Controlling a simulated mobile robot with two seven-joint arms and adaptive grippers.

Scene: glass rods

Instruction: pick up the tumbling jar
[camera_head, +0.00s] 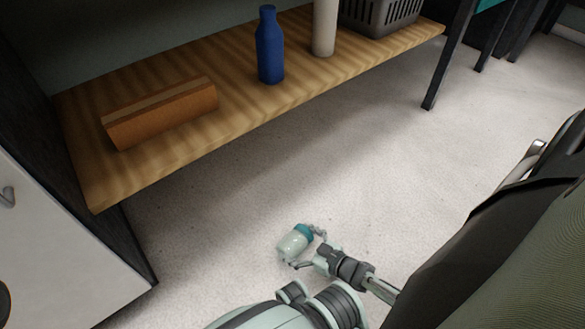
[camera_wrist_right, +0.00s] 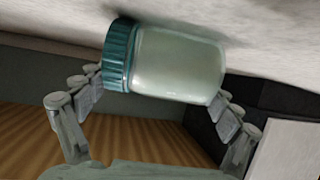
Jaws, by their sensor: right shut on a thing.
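The jar (camera_head: 293,243) is pale and translucent with a teal ribbed lid. It is tilted in the head view, low in the picture, over the light floor. My right gripper (camera_head: 305,252) is shut on the jar. In the right wrist view the jar (camera_wrist_right: 177,62) lies crosswise, its lid toward the left finger and its base toward the right finger of my right gripper (camera_wrist_right: 160,98). I cannot tell whether the jar touches the floor. My left gripper is not in view.
A wooden shelf (camera_head: 175,158) holds an orange-brown block (camera_head: 165,118), a blue bottle (camera_head: 269,48), a pale cylinder (camera_head: 324,27) and a grey basket (camera_head: 385,14). A white cabinet (camera_head: 55,250) stands at left. The light floor (camera_head: 380,170) between is clear.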

